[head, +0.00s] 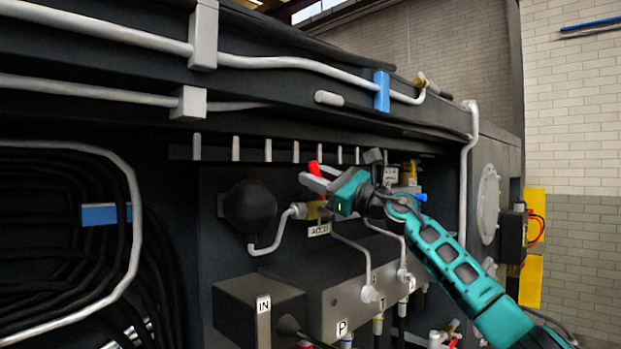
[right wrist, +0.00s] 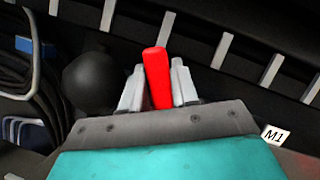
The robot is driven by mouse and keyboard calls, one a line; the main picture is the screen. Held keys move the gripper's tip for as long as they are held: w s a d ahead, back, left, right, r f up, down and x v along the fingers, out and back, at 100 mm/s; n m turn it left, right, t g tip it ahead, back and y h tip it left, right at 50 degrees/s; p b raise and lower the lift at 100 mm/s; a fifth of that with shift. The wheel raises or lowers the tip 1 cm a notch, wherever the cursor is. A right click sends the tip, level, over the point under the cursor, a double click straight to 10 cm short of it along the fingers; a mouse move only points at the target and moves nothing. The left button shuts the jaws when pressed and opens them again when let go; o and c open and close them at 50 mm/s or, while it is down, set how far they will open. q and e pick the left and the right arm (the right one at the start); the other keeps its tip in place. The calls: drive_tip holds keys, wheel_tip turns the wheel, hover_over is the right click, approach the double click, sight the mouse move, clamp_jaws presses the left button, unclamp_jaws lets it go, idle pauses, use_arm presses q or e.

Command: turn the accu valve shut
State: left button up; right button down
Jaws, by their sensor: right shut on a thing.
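The accu valve's red handle (head: 314,168) shows as a small red tip in the head view, above the brass valve body (head: 313,211) and the ACCU label (head: 319,230). In the right wrist view the red handle (right wrist: 158,78) stands between the two grey fingers. My right gripper (head: 316,182) reaches in from the right and is shut on this handle. The gripper hides most of the handle and the top of the valve. My left gripper is not in view.
A black ball-shaped accumulator (head: 250,207) sits just left of the valve. A blue handle (head: 421,197) and an M1 label (right wrist: 276,134) are close by. A manifold block (head: 300,293) with pipes lies below, and a ledge with grey bars (head: 268,150) runs above.

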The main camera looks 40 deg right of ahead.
drive_tip(key=d+m+h+p, duration=0.1)
drive_tip(key=m, duration=0.1)
drive_tip(key=d+r+m+h, duration=0.1)
drive_tip(key=shift+m+t+p, duration=0.35)
drive_tip(key=shift+m+t, duration=0.05)
drive_tip(key=d+m+h+p, duration=0.1)
drive_tip(key=m, duration=0.1)
drive_tip(key=shift+w+d+r+m, duration=0.1)
drive_tip(key=shift+d+r+m, duration=0.05)
drive_tip(key=shift+m, duration=0.25)
drive_tip(key=shift+d+m+t+h+p, duration=0.3)
drive_tip(key=shift+d+m+h+p, duration=0.15)
drive_tip(key=shift+m+h+p, duration=0.35)
drive_tip(key=c, duration=1)
unclamp_jaws()
drive_tip(key=shift+o, duration=0.3)
